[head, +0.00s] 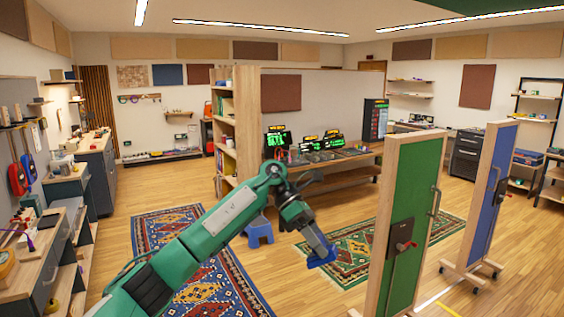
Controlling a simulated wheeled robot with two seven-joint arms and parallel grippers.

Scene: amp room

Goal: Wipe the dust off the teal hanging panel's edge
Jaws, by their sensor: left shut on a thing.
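My left arm comes in from the lower left, and its gripper (317,249) points down in the middle of the room. It is shut on a small blue thing (322,261), perhaps a cloth; its exact shape is hard to tell. A dark teal-green panel (490,9) hangs overhead at the top right, cut off by the picture's upper edge. No dust on it can be made out. The gripper is far below and to the left of this panel in the picture, apart from it. My right gripper is not in view.
A green door panel (413,220) and a blue one (488,195) stand in wooden frames at the right. A blue stool (259,232) and patterned rugs lie behind my arm. Workbenches line the left wall. The wooden floor between is mostly clear.

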